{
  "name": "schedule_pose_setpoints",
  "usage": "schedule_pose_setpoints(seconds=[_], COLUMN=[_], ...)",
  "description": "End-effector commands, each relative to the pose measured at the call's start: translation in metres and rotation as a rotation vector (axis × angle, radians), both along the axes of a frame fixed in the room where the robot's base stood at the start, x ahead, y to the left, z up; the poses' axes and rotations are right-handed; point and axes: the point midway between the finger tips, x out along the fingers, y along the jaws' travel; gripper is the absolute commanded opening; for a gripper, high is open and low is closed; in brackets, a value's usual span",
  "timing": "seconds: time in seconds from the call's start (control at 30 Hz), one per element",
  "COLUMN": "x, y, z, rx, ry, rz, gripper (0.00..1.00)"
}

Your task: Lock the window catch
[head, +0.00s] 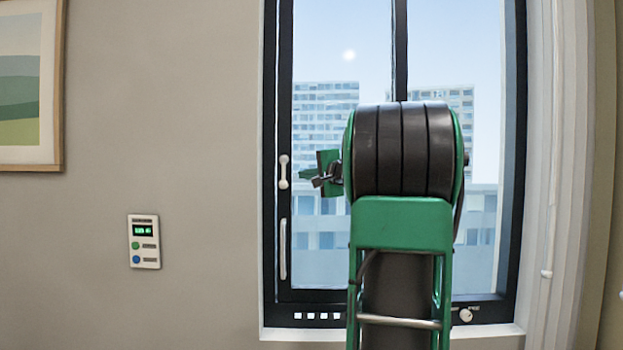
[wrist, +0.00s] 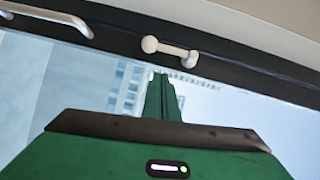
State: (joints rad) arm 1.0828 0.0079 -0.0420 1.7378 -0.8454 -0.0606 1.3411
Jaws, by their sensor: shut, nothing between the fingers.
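The window catch (head: 284,172) is a small white bar with rounded ends on the dark left frame of the window. It stands upright, in line with the frame. In the wrist view the catch (wrist: 170,50) lies along the dark frame, just beyond my fingertips. My gripper (head: 303,175) is just to the right of the catch in the head view, at about its height. In the wrist view its green fingers (wrist: 160,80) are together and empty, pointing at the catch. They look apart from it, though the exact gap is hard to tell.
A longer white pull handle (head: 283,249) is below the catch, also seen in the wrist view (wrist: 48,17). A white knob (head: 466,315) sits on the bottom frame. My arm covers much of the glass. A control panel (head: 144,241) and framed picture (head: 30,85) hang on the wall left.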

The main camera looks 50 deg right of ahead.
Motion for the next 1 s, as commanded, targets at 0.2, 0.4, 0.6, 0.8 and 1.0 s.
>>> schedule_pose_setpoints(seconds=[0.2,0.4,0.6,0.8,1.0], x=[0.022,0.029,0.029,0.033,0.041], y=[0.015,0.019,0.019,0.022,0.028], z=[-0.003,-0.004,-0.004,-0.005,-0.009], rx=[0.0,0.0,0.0,0.015,0.07], ry=[0.0,0.0,0.0,-0.015,-0.081], rz=[0.003,0.002,0.002,0.004,0.005], gripper=[0.0,0.0,0.0,0.0,0.0])
